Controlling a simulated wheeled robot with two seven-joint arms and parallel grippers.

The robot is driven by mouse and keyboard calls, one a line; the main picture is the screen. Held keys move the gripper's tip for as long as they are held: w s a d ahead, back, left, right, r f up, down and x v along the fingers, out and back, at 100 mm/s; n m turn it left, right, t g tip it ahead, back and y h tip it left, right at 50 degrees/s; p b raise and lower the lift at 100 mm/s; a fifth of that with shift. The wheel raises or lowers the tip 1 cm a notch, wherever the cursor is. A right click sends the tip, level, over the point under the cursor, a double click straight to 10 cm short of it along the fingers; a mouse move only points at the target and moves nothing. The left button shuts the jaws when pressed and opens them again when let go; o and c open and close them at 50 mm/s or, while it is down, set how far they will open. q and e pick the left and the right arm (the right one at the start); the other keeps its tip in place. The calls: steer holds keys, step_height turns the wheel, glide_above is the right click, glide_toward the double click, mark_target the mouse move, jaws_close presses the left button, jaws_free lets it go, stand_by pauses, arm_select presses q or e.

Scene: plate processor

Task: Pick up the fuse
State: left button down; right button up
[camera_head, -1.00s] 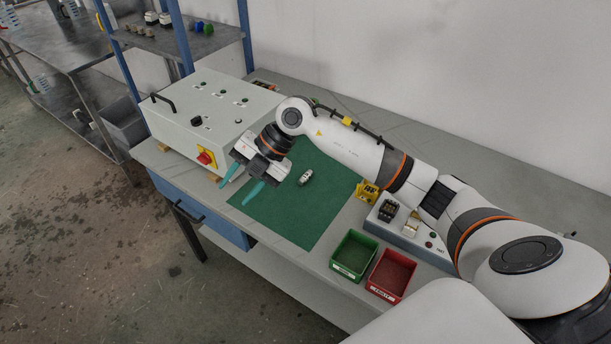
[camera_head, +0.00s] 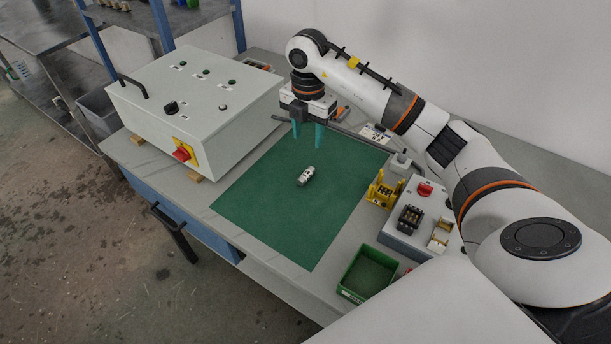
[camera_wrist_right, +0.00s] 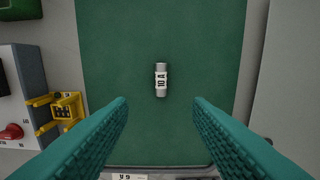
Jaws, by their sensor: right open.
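The fuse (camera_head: 306,176) is a small white cylinder with metal ends, lying on the green mat (camera_head: 270,215). In the right wrist view the fuse (camera_wrist_right: 161,80) shows a "10 A" marking and lies ahead of the fingertips, between their lines. My right gripper (camera_head: 308,136) points down over the mat, behind the fuse in the head view. Its teal fingers (camera_wrist_right: 160,102) are wide apart with nothing between them, and they do not touch the fuse. My left gripper is not in view.
A grey control box (camera_head: 200,100) with a red switch stands left of the mat. A yellow holder (camera_head: 384,190), a grey unit with a red button (camera_head: 424,189) and a green bin (camera_head: 368,270) stand to the right. The mat around the fuse is clear.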

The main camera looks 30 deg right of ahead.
steer(key=p, duration=0.1)
glide_above(307, 172)
step_height(307, 172, down, 7)
steer(key=shift+d+f, duration=0.1)
steer(key=shift+f, duration=0.1)
step_height(307, 172, down, 4)
steer(key=shift+f+p, duration=0.15)
steer(key=shift+p, duration=0.65)
steer(key=shift+f, duration=0.4)
steer(key=shift+c, duration=0.4)
jaws_close()
